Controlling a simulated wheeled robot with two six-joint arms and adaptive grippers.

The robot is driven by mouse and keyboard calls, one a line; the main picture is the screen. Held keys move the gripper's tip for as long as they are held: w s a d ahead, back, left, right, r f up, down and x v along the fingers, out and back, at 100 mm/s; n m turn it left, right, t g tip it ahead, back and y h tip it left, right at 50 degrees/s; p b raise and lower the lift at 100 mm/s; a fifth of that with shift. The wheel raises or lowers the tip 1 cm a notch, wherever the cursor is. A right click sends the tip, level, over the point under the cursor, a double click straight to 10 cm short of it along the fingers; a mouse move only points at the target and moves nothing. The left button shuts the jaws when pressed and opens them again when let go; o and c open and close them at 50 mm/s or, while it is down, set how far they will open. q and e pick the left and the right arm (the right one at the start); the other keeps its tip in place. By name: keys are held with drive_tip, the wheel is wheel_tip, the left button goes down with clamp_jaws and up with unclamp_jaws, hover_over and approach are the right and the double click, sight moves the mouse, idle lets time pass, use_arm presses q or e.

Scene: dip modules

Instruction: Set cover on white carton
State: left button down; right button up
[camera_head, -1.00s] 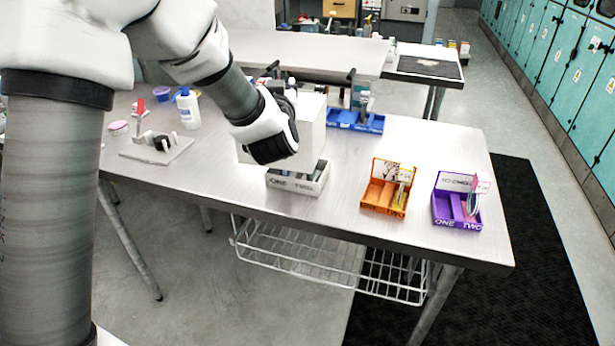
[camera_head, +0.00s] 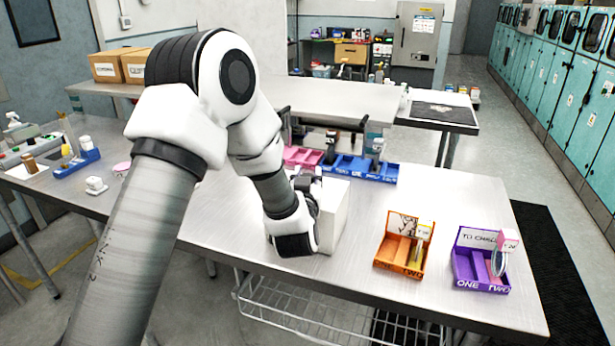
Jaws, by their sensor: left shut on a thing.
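A plain white box-shaped cover (camera_head: 334,214) stands upright at table level near the front edge, partly behind my left wrist. My left gripper (camera_head: 309,186) is at the top of the cover and shut on it; its fingertips are mostly hidden by my wrist. The white carton, an open tray with compartments, does not show now. The cover is where the carton stood, and appears to enclose it, but my wrist hides part of this spot. My right gripper is not in view.
An orange tray (camera_head: 385,262) and a purple tray (camera_head: 466,279) stand to the right. A blue tray (camera_head: 384,176) and a pink tray (camera_head: 292,153) are behind the cover. Bare table lies between the cover and the orange tray.

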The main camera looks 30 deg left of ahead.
use_arm(q)
drive_tip(key=shift+s+d+r, duration=0.1)
drive_tip(key=shift+s+r, duration=0.05)
drive_tip(key=shift+r, duration=0.05)
drive_tip(key=shift+s+f+b, duration=0.1)
drive_tip(key=shift+f+b, duration=0.1)
drive_tip(key=shift+b, duration=0.1)
drive_tip(key=c, duration=0.8)
unclamp_jaws()
drive_tip(key=shift+f, duration=0.15)
drive_tip(key=shift+r+p, duration=0.35)
drive_tip(key=shift+r, duration=0.1)
drive_tip(key=b+v, duration=0.2)
drive_tip(key=v, duration=1)
drive_tip(key=shift+f+b, duration=0.15)
drive_tip(key=shift+b, duration=0.2)
